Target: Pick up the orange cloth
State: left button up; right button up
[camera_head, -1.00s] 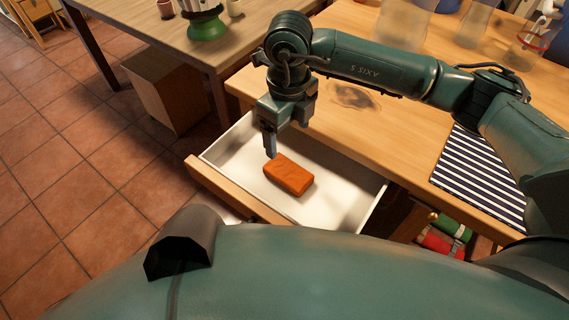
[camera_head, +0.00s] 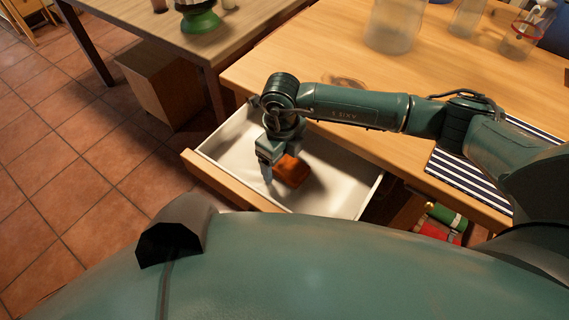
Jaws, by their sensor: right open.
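The orange cloth (camera_head: 293,172) is a folded block lying in the white open drawer (camera_head: 335,191). My right gripper (camera_head: 269,178) points down inside the drawer, at the left side of the cloth, and hides part of it. The gripper is open. I cannot tell whether its fingers touch the cloth or how they sit around it. My left gripper is not in view.
The drawer's wooden front (camera_head: 228,186) faces the tiled floor. Above the drawer is a wooden tabletop (camera_head: 300,60) with a striped cloth (camera_head: 465,182) and glass vessels (camera_head: 396,25). A wooden box (camera_head: 160,85) stands at the left under another table.

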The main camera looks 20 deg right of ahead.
aim_at(282, 161)
jog(key=shift+c, duration=0.2)
jog(key=c, duration=1)
notch_tip(282, 161, up, 10)
jog(key=shift+r, duration=0.1)
jog(key=o, duration=0.4)
jog(key=c, duration=0.4)
jog(key=shift+o, duration=0.2)
